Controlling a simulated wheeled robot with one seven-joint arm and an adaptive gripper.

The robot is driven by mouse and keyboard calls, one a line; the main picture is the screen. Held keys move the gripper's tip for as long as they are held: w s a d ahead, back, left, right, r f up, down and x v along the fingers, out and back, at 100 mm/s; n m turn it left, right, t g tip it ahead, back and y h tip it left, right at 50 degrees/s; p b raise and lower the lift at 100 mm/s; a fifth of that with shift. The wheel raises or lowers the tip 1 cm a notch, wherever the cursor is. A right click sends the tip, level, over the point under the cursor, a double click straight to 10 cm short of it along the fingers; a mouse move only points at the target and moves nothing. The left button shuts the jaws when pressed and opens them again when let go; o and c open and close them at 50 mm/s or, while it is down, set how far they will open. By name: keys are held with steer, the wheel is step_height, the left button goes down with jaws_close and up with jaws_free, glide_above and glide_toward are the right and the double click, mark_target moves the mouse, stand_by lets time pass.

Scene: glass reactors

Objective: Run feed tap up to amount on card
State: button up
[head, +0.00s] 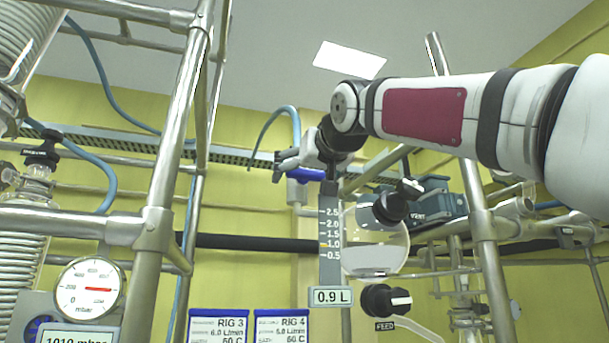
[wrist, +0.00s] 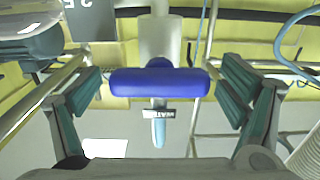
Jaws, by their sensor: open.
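A black FEED knob (head: 387,301) with a white pointer bar sits below a round glass vessel (head: 376,245). I cannot tell the liquid level in the vessel. My gripper (head: 290,165) is up left of the scale's top, by a blue tap handle (head: 312,175). In the wrist view the open gripper (wrist: 162,70) has a finger on each side of the blue handle (wrist: 160,83), apart from it; a small tag hangs beyond.
A pressure gauge (head: 89,288) and a display stand lower left. Steel frame poles (head: 180,130) rise on the left and right (head: 487,260). RIG 3 (head: 218,325) and RIG 4 (head: 281,325) cards are at the bottom. Another black knob (head: 391,208) sits above the vessel.

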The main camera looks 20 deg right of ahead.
steer(key=shift+w, duration=0.1)
steer(key=c, duration=1.2)
steer(key=shift+o, duration=0.2)
steer(key=shift+d+n, duration=0.1)
steer(key=shift+n, duration=1.9)
steer(key=o, duration=1.2)
steer(key=shift+c, duration=0.2)
